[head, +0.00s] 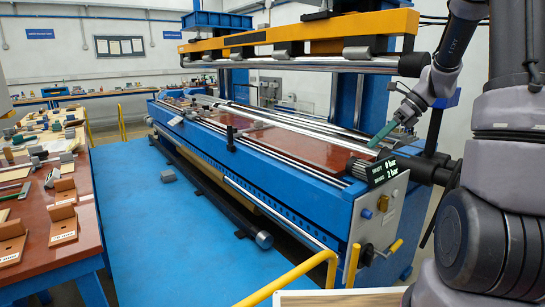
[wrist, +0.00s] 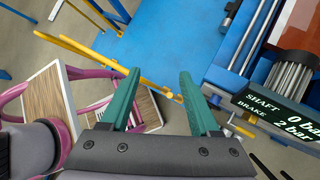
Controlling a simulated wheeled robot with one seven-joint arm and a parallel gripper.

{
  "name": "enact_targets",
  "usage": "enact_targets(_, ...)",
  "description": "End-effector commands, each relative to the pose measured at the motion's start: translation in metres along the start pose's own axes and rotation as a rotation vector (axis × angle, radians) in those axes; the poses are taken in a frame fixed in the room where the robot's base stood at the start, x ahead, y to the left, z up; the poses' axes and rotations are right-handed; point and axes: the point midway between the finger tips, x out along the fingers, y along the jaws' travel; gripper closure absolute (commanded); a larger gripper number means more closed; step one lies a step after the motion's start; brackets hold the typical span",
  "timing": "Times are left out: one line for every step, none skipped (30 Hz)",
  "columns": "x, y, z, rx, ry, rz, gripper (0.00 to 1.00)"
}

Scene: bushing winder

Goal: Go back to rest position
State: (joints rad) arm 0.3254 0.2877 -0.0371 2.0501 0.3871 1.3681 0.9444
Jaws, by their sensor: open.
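My gripper (head: 382,134) is at the right of the head view, above the near right end of the blue winding machine (head: 300,178). Its green fingers point down and to the left. In the wrist view the two green fingers of my gripper (wrist: 161,74) stand wide apart with nothing between them. The wrist view looks down past the fingers at the blue floor and a yellow rail. Whether the fingertips are clear of the machine is hard to tell in the head view.
A pressure display (head: 383,171) reads 0 bar and 2 bar. A yellow overhead beam (head: 300,35) runs above the machine. A yellow rail (head: 290,277) stands in front. A workbench (head: 50,235) with several parts is at left. The blue floor (head: 150,230) between is mostly clear.

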Motion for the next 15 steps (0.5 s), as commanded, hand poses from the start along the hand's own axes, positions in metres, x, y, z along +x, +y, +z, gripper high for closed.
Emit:
enact_targets(-0.008,0.02,0.009,-0.118,0.033,-0.03,0.38)
enact_targets(-0.012,0.03,0.013,-0.19,0.054,-0.046,0.38)
enact_targets(-0.018,0.044,0.017,-0.286,0.083,-0.068,0.38)
enact_targets(-0.021,0.054,0.02,-0.357,0.105,-0.083,0.38)
enact_targets(-0.025,0.064,0.022,-0.43,0.128,-0.099,0.38)
enact_targets(-0.03,0.077,0.025,-0.525,0.158,-0.118,0.38)
enact_targets(-0.033,0.087,0.026,-0.598,0.182,-0.133,0.38)
enact_targets(-0.037,0.097,0.028,-0.668,0.205,-0.148,0.38)
enact_targets(-0.041,0.11,0.029,-0.763,0.238,-0.166,0.38)
enact_targets(-0.044,0.119,0.029,-0.834,0.263,-0.181,0.38)
enact_targets(-0.047,0.129,0.03,-0.905,0.288,-0.194,0.38)
enact_targets(-0.051,0.14,0.03,-1.0,0.323,-0.213,0.38)
enact_targets(-0.054,0.149,0.029,-1.07,0.35,-0.226,0.38)
enact_targets(-0.057,0.158,0.029,-1.14,0.376,-0.24,0.38)
enact_targets(-0.061,0.169,0.028,-1.233,0.415,-0.258,0.38)
